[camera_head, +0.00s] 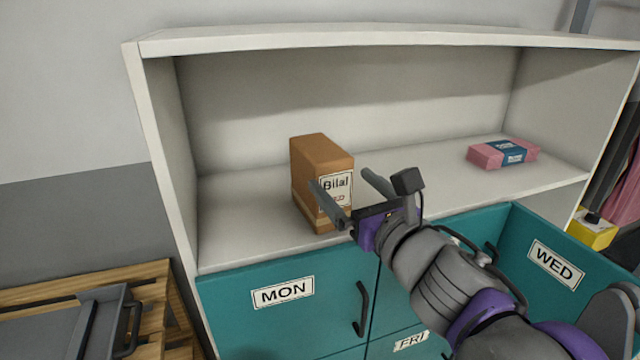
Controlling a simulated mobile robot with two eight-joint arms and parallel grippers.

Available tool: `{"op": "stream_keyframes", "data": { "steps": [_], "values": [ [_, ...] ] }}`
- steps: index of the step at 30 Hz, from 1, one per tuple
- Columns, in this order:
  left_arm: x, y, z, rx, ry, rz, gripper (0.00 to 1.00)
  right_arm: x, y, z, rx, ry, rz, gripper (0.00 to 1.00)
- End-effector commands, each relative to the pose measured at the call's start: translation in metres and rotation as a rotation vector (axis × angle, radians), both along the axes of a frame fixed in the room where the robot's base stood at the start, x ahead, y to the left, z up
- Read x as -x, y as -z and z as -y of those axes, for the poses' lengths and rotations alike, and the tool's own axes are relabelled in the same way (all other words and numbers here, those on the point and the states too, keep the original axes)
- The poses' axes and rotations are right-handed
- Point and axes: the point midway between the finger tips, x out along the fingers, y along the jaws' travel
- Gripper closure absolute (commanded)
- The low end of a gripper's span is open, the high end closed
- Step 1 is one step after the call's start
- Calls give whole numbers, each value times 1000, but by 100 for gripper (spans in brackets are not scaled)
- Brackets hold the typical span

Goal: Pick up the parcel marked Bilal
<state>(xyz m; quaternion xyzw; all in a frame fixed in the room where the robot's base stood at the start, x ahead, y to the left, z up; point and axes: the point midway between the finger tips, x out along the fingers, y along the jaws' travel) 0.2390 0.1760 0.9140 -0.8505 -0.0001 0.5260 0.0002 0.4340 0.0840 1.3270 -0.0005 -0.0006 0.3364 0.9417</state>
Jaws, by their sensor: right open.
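The parcel marked Bilal (310,165) is an orange-brown box with a white label on its front. It stands upright on the white shelf, left of the middle. My right gripper (343,180) reaches in from the lower right and is open. One finger overlaps the label's lower left in the picture, and the other finger is to the right of the box. Whether either finger touches the box cannot be told. The fingers hide part of the label and the box's lower right. My left gripper is not in view.
The white shelf unit (240,240) has a top board and side walls around the parcel. A pink parcel with a blue label (487,156) lies at the right. Below are teal doors marked MON (230,295) and WED (520,235); the WED one stands open. A wooden slatted stand (150,275) is at the lower left.

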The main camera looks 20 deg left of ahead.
Motion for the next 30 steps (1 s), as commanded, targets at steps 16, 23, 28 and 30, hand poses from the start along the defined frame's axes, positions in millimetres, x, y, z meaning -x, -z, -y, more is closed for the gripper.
{"op": "stream_keyframes", "data": {
  "steps": [16,23,28,30],
  "values": [
    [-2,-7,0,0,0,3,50,-51,2,-41,-1,1,-1,0],
    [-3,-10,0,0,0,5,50,-75,4,-61,-1,1,-1,0],
    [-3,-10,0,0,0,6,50,-80,4,-64,-1,2,-1,0],
    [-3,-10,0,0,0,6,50,-80,4,-64,-1,2,-1,0]
  ]
}}
